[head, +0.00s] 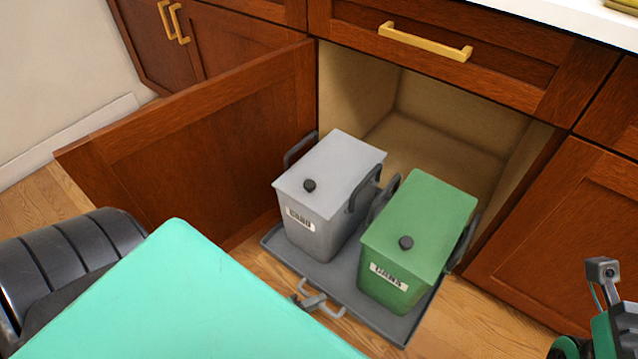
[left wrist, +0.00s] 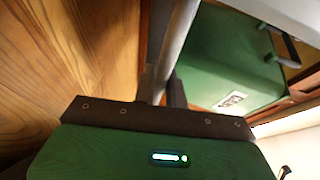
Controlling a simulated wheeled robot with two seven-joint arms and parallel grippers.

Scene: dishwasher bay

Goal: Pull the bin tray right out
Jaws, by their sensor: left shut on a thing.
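The grey bin tray (head: 352,303) stands out in front of the open cabinet, low over the wooden floor. It carries a grey bin (head: 318,205) and a green bin (head: 412,240); the green bin also shows in the left wrist view (left wrist: 225,65). A grey handle (head: 326,303) is on the tray's front edge. My left gripper (head: 303,300) is at this handle, its dark fingers shut on a grey bar (left wrist: 175,45) in the left wrist view. My teal arm link hides much of the left arm. Only part of my right arm shows at the right edge, without fingertips.
The cabinet door (head: 200,150) stands open left of the bins. The cabinet interior (head: 430,115) behind them looks empty. A closed drawer with a brass handle (head: 425,42) is above. Bare floor (head: 465,320) shows right of the tray.

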